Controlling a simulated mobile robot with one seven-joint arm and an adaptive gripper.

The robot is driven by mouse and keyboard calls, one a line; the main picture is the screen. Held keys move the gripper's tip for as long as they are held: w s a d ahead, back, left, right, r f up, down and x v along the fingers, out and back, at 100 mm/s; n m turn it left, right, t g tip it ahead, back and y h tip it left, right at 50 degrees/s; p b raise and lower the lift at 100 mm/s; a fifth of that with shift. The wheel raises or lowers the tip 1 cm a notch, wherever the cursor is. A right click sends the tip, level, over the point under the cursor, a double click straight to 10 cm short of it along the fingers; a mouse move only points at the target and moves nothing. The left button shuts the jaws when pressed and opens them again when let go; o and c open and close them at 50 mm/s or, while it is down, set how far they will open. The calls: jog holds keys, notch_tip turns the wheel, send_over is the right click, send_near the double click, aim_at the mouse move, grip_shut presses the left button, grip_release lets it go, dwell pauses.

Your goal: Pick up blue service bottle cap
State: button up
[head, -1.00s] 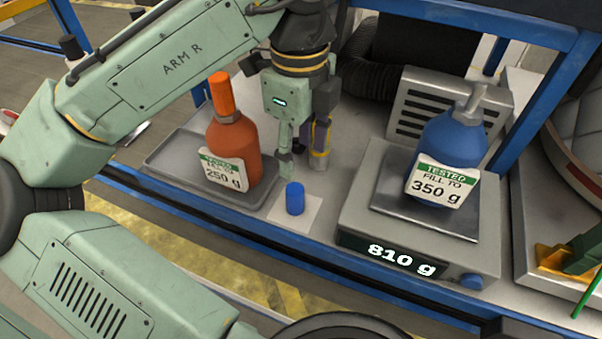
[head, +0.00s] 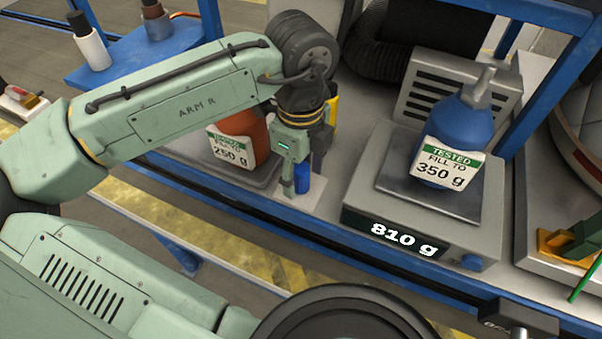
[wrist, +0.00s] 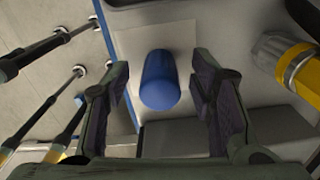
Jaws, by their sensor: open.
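The blue service bottle cap (head: 303,178) stands upright on a pale square pad (head: 314,190) near the bench's front edge. It is partly hidden behind my gripper in the head view. In the wrist view the blue cap (wrist: 160,80) lies between my two open fingers, slightly beyond their tips, with gaps on both sides. My gripper (head: 290,190) points down beside the cap in the head view. It is open and empty, and it also shows in the wrist view (wrist: 162,85). The blue bottle (head: 455,135) stands on the scale at right.
The scale (head: 365,215) reads 810 g, right of the cap. An orange bottle (head: 240,140) on a grey tray stands left, partly hidden by my arm. A yellow-banded object (wrist: 295,68) is at right in the wrist view. The bench's front edge is close.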

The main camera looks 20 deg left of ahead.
aim_at(299, 169)
jog(key=shift+c, duration=0.5)
jog(key=c, duration=0.9)
jog(key=shift+c, duration=0.2)
jog(key=shift+r, duration=0.2)
jog(key=shift+r, duration=0.2)
jog(key=r, duration=0.2)
jog(key=shift+s+r+b, duration=0.25)
jog(key=shift+r+b, duration=0.1)
jog(key=shift+r, duration=0.05)
jog(key=s+r+b, duration=0.1)
jog(key=s, duration=1.4)
jog(key=shift+s+a+r+b, duration=0.25)
jog(key=shift+b, duration=0.1)
